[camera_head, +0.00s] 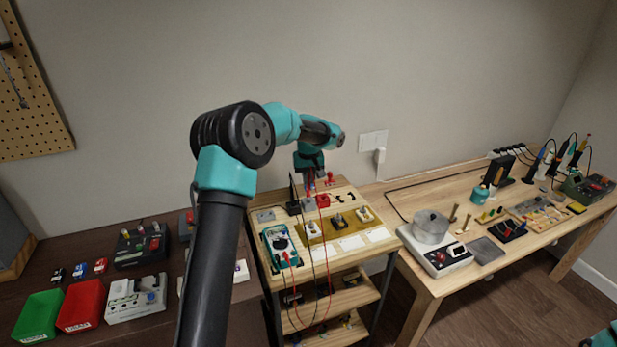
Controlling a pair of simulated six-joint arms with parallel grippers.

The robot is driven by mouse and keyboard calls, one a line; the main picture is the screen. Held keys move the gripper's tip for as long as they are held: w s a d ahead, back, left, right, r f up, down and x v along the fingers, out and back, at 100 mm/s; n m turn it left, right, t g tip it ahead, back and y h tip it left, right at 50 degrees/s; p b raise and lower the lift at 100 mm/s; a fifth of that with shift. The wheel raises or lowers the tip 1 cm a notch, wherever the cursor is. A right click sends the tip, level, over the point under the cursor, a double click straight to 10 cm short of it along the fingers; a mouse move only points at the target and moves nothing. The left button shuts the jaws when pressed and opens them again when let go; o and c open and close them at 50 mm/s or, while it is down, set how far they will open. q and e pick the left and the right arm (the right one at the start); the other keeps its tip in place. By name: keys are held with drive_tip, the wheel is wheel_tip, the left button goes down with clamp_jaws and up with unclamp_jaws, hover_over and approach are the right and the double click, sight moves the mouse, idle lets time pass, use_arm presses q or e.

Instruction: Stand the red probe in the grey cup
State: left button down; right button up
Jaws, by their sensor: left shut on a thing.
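My left gripper (311,181) points down over the back of the small wooden stand. It is shut on the red probe (310,188), which shows only as a small red piece under the fingers. A small grey cup (308,204) stands just below it, beside a red block (323,201). Whether the probe's tip is inside the cup or above it is too small to tell. A thin black probe (293,192) stands upright just left of the gripper.
A teal multimeter (280,246) lies at the stand's front left, with red and black leads hanging over the front edge. A brass-coloured mat (325,228) with small parts lies in the middle. A workbench with a pot (430,227) and tools stands to the right.

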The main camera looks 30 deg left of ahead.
sight(308, 195)
use_arm(q)
drive_tip(key=shift+f, duration=1.65)
idle(0.9)
drive_tip(key=c, duration=0.7)
unclamp_jaws()
drive_tip(key=shift+r, duration=3.55)
